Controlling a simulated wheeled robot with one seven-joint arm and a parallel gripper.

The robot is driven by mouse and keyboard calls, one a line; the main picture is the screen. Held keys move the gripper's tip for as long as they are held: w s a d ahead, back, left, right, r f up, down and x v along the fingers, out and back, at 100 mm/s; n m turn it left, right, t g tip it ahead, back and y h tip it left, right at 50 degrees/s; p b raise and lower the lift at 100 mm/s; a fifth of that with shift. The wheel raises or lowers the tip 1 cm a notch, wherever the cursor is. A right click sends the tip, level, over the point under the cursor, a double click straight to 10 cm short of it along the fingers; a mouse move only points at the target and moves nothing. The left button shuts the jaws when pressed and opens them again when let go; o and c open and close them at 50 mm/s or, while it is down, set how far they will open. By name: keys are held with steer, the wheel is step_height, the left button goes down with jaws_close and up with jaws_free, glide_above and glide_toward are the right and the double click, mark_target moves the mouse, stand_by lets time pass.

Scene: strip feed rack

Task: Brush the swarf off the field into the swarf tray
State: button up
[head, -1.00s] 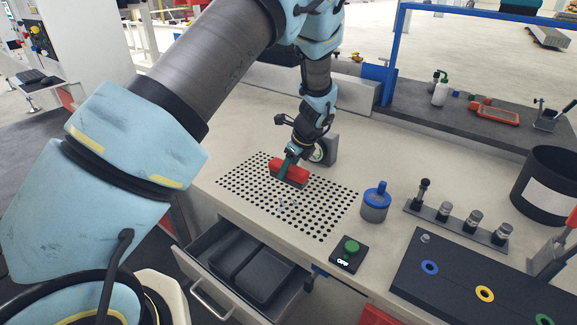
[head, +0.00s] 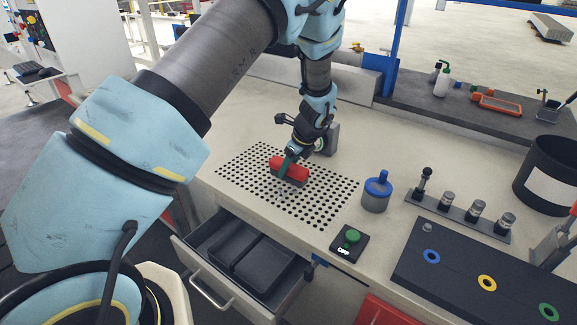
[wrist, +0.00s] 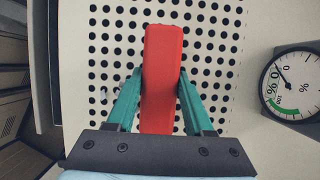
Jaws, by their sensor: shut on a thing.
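My gripper (wrist: 160,92) is shut on the red handle of a brush (wrist: 162,60), with one green finger on each side. In the head view the brush (head: 290,167) is over the middle of the field (head: 250,160), a pale surface with rows of black holes; its dark bristles face down at or close to the surface. Faint small bits, perhaps swarf (head: 283,198), show on the holes just in front of the brush. Below the front edge, an open drawer holds dark trays (head: 268,268); I cannot tell which is the swarf tray.
A round dial gauge (wrist: 292,84) stands close beside the field. A blue-lidded jar (head: 377,192), a green button box (head: 350,243) and a rack of cylindrical pieces (head: 458,216) stand to the right. The drawer handle (head: 212,297) juts out at the front.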

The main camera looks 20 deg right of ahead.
steer(key=shift+f, duration=0.5)
steer(key=shift+s+a+r, duration=0.1)
steer(key=shift+s+a, duration=0.4)
steer(key=shift+a, duration=0.4)
steer(key=shift+s+a, duration=0.45)
steer(key=shift+a, duration=0.4)
steer(key=shift+s+a+f+b, duration=0.1)
steer(key=shift+s+a+b, duration=0.1)
steer(key=shift+s+a, duration=0.8)
steer(key=shift+s+a+f+b, duration=0.15)
steer(key=shift+s+a, duration=0.3)
steer(key=shift+a, duration=1.05)
steer(key=shift+s+a+b, duration=0.25)
steer(key=shift+s+a, duration=0.45)
steer(key=shift+a, duration=0.55)
steer(key=shift+s+a+r, duration=0.1)
steer(key=shift+s+a, duration=0.25)
steer(key=shift+a, duration=0.3)
steer(key=shift+r, duration=0.1)
steer(key=r+p, duration=0.3)
steer(key=d+r+p, duration=0.1)
steer(key=shift+w+d+r, duration=0.1)
steer(key=shift+w+r, duration=0.25)
steer(key=shift+w, duration=0.05)
steer(key=shift+f, duration=0.15)
